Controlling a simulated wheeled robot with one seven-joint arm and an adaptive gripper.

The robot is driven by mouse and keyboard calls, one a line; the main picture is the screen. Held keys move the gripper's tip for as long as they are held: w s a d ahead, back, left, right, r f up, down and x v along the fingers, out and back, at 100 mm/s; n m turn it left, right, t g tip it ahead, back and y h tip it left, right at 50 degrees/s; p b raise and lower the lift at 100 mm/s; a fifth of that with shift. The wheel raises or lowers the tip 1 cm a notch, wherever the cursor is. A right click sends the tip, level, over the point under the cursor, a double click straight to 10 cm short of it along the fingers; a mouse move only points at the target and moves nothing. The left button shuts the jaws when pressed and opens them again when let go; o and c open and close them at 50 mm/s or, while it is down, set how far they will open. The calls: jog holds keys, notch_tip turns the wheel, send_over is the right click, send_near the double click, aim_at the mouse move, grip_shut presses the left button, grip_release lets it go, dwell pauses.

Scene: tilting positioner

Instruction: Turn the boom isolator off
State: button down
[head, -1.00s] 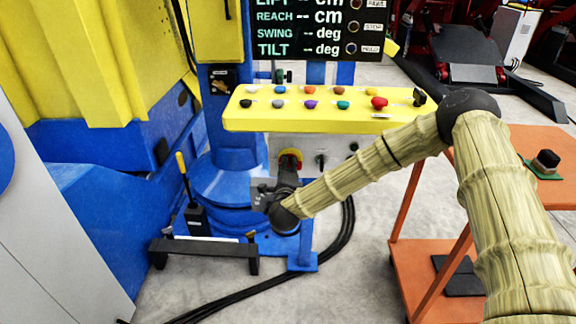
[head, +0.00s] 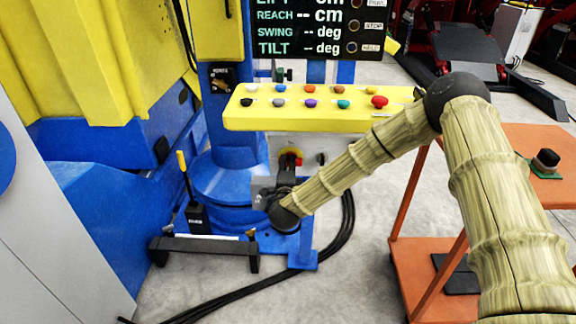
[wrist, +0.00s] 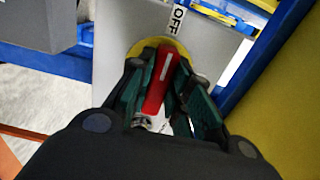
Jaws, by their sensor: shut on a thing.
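The boom isolator is a red handle (wrist: 158,82) on a round yellow plate (wrist: 182,48), fixed to a grey panel (wrist: 115,45). An OFF label (wrist: 178,19) sits above the plate in the wrist view. My gripper (wrist: 160,112) is shut on the red handle, with dark green fingers on both sides of it. The handle leans slightly in the wrist view, its far end near the OFF label.
A yellow button panel (head: 235,119) with several coloured knobs juts out above the isolator. A dark display (head: 290,30) stands over it. An orange cart (head: 400,250) is at the right, and black cables (head: 335,240) run across the floor.

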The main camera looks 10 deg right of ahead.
jog(key=shift+f, duration=0.1)
jog(key=c, duration=1.3)
grip_release()
jog(key=shift+s, duration=0.15)
jog(key=s, duration=0.4)
jog(key=s+a, duration=0.1)
jog(key=s, duration=0.2)
jog(key=s+a, duration=0.1)
jog(key=s, duration=0.3)
jog(key=shift+s, duration=0.3)
